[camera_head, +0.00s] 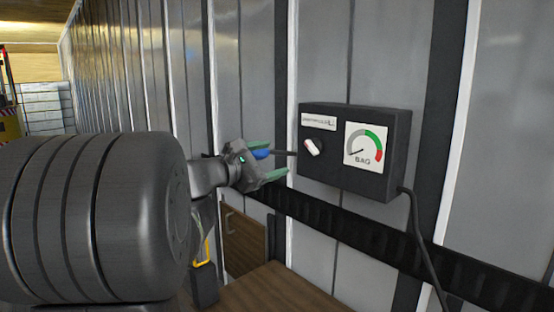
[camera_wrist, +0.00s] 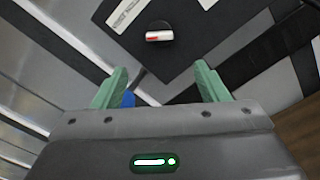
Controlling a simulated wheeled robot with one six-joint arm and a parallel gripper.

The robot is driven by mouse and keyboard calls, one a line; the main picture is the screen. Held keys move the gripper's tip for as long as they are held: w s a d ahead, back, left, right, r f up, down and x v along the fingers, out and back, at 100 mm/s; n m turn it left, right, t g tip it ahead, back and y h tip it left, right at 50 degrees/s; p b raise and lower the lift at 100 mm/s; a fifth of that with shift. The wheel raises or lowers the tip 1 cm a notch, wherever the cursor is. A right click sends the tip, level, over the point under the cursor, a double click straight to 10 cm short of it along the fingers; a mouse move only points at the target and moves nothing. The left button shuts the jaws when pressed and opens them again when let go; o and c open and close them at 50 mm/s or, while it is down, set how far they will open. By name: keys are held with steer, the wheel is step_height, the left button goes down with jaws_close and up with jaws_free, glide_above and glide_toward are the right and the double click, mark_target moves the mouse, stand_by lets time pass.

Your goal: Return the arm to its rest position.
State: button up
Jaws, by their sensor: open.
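My gripper (camera_head: 272,163) reaches toward the wall from the left in the head view, on the end of my dark arm. Its green fingers are open and spread apart, and they also show in the wrist view (camera_wrist: 160,88). Nothing is held between them. A black control box (camera_head: 345,182) on the wall is just right of my gripper, with a gap between. In the wrist view the knob (camera_wrist: 158,34) lies ahead of the fingers.
A blue object (camera_head: 261,154) with a dark stem sits on the box's left side, behind my fingers. A black rail (camera_head: 370,236) runs along the wall below the box. A cable (camera_head: 418,235) hangs from the box. A brown wooden surface (camera_head: 275,288) lies below.

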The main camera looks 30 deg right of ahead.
mark_target(309, 149)
stand_by(0.3)
steer(key=p+x, duration=0.2)
steer(key=x, duration=1.2)
steer(key=shift+p, duration=0.3)
steer(key=shift+a+m, duration=0.15)
steer(key=shift+m, duration=0.15)
